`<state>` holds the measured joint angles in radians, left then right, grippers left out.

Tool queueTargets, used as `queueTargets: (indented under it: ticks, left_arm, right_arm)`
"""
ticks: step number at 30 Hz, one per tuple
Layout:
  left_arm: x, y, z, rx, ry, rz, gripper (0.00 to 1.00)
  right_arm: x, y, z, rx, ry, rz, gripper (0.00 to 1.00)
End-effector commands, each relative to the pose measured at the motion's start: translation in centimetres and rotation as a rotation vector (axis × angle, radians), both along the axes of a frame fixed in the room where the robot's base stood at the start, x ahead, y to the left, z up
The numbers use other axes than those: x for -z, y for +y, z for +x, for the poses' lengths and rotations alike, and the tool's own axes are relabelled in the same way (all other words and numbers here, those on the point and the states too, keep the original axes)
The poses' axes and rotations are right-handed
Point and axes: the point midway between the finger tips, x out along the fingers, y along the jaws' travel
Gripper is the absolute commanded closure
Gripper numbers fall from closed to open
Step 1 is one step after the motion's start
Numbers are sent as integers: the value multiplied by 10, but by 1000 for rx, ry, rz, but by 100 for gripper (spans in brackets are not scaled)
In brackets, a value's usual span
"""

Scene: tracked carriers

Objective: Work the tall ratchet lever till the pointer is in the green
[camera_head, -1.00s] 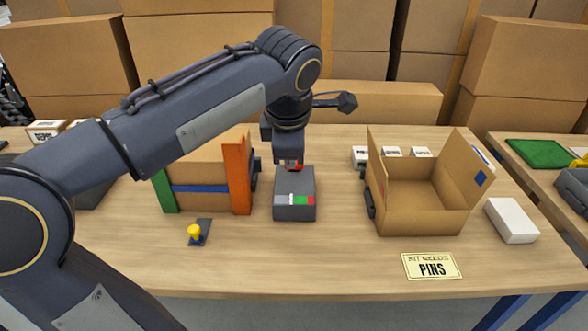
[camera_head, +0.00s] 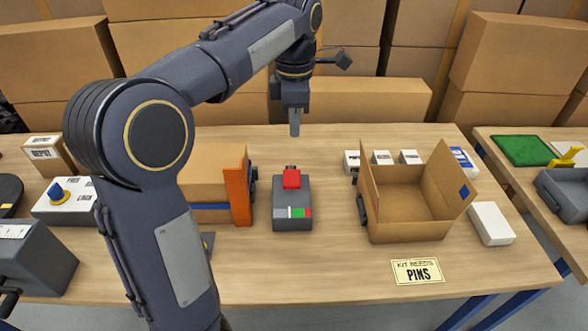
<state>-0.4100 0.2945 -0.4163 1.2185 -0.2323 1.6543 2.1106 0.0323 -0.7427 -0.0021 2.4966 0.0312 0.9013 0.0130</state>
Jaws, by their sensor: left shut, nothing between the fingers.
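A grey box (camera_head: 291,216) stands mid-table with a red block-like handle (camera_head: 291,179) at its far end. A strip with white, green and red parts (camera_head: 297,212) lies across its near end; the pointer is too small to make out. I cannot tell for certain whether the red handle tops the tall lever. My left gripper (camera_head: 295,130) is shut and empty, pointing down above and behind the red handle, apart from it. My right gripper is not in view.
An open cardboard box (camera_head: 408,227) stands right of the grey box. A carton with an orange post (camera_head: 238,195) stands left. A white unit with a blue knob (camera_head: 57,191) and a dark grey housing (camera_head: 32,262) are at far left. A PINS card (camera_head: 417,271) lies in front.

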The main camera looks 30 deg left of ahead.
Motion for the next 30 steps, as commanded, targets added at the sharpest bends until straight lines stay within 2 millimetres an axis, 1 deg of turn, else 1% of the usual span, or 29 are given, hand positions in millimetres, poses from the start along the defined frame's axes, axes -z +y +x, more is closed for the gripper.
queueTargets:
  ticks: [4,7,15,18,21,25,30]
  left_arm:
    - [9,0,0,-1,1,0,100]
    - [23,1,-1,-1,3,1,100]
    - [81,0,-1,-1,4,1,100]
    - [101,1,-1,-2,4,1,100]
    - [117,0,-1,-1,3,2,100]
    - [131,1,-1,-1,2,1,100]
    - [140,1,-1,-1,1,1,100]
  right_arm:
    - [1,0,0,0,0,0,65]
    - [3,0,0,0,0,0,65]
    - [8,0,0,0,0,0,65]
    - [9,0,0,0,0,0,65]
    - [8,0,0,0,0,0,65]
    - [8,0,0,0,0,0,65]
    - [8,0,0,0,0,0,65]
